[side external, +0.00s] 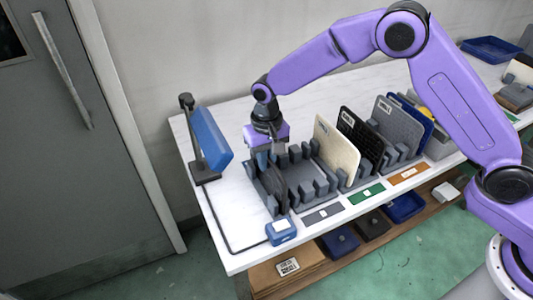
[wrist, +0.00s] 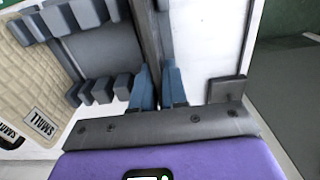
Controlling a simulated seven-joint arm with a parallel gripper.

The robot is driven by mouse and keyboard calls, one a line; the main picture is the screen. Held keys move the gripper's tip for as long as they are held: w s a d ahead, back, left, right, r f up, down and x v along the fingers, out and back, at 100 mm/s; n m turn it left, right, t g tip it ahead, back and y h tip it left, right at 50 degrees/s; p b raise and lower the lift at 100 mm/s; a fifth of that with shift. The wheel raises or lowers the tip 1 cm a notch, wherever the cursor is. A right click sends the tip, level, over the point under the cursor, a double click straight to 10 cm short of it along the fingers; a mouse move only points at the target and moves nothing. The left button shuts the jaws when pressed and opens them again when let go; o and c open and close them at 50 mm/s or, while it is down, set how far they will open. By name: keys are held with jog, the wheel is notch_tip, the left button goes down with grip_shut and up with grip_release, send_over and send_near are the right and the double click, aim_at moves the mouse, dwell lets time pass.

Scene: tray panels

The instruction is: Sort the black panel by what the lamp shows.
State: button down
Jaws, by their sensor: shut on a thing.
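My gripper (side external: 264,152) is low over the left end of the rack row, fingers pointing down. In the wrist view its two blue fingertips (wrist: 160,88) are shut on a thin dark panel (wrist: 150,35), seen nearly edge-on. The same dark panel (side external: 278,187) shows in the side view, upright at the left end of the nearest grey rack (side external: 306,181); whether it rests in a slot, I cannot tell. A lamp-like blue head (side external: 210,137) stands on a dark post left of the gripper. No lit colour can be made out on it.
A cream panel (side external: 336,148), another black panel (side external: 360,138) and a grey panel (side external: 398,124) stand in racks to the right. Grey (side external: 322,214), green (side external: 367,193) and orange (side external: 409,174) plates lie along the front edge. A blue box (side external: 281,230) sits at the near corner, with a cable.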

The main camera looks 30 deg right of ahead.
dwell(0.4)
notch_tip(320, 180, up, 15)
dwell(1.8)
jog(key=d, duration=2.6)
jog(key=shift+a+f, duration=0.15)
jog(key=shift+f, duration=3.4)
jog(key=shift+a+f, duration=0.1)
jog(key=shift+f, duration=3.45)
jog(key=shift+f, duration=0.4)
jog(key=c, duration=1.1)
grip_release()
